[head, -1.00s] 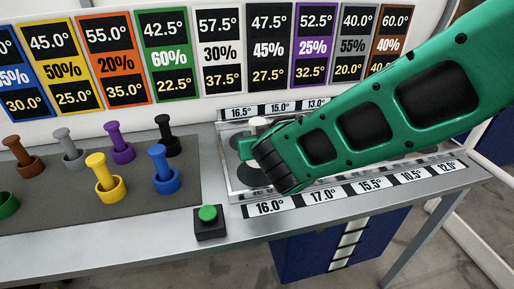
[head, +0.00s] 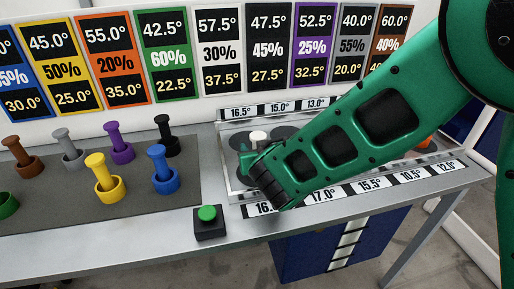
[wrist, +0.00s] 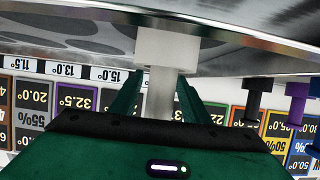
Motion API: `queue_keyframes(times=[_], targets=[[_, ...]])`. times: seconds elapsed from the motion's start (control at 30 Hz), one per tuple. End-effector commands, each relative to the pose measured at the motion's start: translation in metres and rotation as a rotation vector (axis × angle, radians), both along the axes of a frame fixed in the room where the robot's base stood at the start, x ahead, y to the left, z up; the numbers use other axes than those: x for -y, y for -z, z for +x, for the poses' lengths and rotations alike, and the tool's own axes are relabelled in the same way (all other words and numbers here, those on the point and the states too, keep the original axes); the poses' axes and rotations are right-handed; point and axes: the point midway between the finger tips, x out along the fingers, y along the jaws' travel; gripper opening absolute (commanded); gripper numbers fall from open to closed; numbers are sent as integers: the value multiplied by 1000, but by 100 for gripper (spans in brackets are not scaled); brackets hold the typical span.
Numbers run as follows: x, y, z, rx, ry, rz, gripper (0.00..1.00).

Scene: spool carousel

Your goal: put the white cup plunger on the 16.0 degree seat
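The white cup plunger (head: 258,136) is at the left end of the clear-edged tray (head: 233,184), with only its top showing in the head view. In the wrist view the plunger's stem (wrist: 159,92) stands between my gripper's two green fingers, its wider cup (wrist: 166,48) close to the tray surface. I cannot tell if the cup touches it. My gripper (head: 252,160) appears shut on the stem. The 16.0° label (head: 263,208) is at the tray's front left, partly covered by my gripper. The seat behind it is mostly hidden.
A grey mat (head: 130,205) at left holds several coloured plungers, including blue (head: 160,168) and black (head: 166,135). A green push button (head: 208,214) stands left of the tray's front corner. An orange item (head: 425,141) is at the tray's right end. Coloured number cards line the back.

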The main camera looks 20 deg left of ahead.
Motion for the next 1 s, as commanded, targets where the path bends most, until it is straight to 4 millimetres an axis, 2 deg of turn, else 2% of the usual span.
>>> queue_keyframes(times=[0.23,0.37,0.8,1.0], targets=[[0,-3,0,1,-1,1,43],[5,-7,-10,1,-1,0,43],[45,-39,-75,2,-3,1,43],[56,-47,-91,0,-1,0,43]])
